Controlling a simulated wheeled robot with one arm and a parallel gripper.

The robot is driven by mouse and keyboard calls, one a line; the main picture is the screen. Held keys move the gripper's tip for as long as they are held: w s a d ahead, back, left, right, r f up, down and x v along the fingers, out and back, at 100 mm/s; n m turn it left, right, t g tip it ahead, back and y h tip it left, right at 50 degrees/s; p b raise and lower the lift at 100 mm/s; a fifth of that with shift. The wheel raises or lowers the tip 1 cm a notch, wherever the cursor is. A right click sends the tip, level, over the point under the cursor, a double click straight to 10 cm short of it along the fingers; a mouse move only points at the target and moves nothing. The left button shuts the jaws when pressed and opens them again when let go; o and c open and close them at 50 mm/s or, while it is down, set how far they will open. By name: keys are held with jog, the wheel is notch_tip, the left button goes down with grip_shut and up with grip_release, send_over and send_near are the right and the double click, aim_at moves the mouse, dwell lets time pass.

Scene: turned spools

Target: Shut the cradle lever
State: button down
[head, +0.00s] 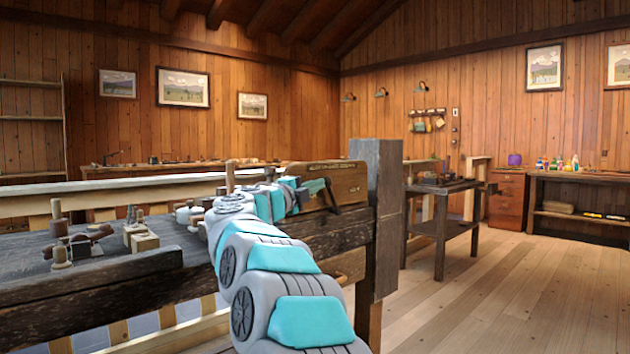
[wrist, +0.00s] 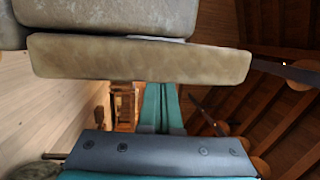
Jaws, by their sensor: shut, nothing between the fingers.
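A brown wooden board (head: 340,180), perhaps part of the cradle, stands upright at the right end of the dark workbench. A small dark lever-like piece (head: 333,196) slants down against its front face. I cannot tell for sure whether it is the cradle lever, or its exact position. My gripper (head: 316,186) is shut and empty, its teal fingers close to this dark piece; contact is unclear. In the wrist view, the shut teal fingers (wrist: 162,105) reach toward a tan wooden bar (wrist: 140,60), which crosses in front and hides their tips.
A thick grey post (head: 377,210) stands just right of the board. Turned wooden pieces (head: 57,222) and small blocks (head: 144,242) sit on the workbench (head: 90,285) to the left. A small dark table (head: 443,190) stands farther back. The plank floor at right is clear.

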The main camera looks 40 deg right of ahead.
aim_at(330, 178)
jog(key=shift+d+r+y+p, duration=0.45)
jog(key=shift+r+p, duration=0.4)
jog(key=shift+p, duration=0.3)
jog(key=d+p, duration=0.1)
jog(key=d+r+p, duration=0.1)
jog(key=shift+w+g+p, duration=0.1)
jog(key=shift+g+p, duration=0.2)
jog(key=shift+d+r+p, duration=0.25)
jog(key=shift+d+p, duration=0.4)
jog(key=shift+d, duration=0.35)
jog(key=shift+a+r, duration=0.15)
jog(key=shift+a, duration=0.05)
jog(key=s+a+r, duration=0.1)
jog(key=a+r, duration=0.1)
jog(key=a, duration=0.4)
jog(key=s+a+r, duration=0.2)
jog(key=a, duration=0.4)
jog(key=shift+s+r, duration=0.3)
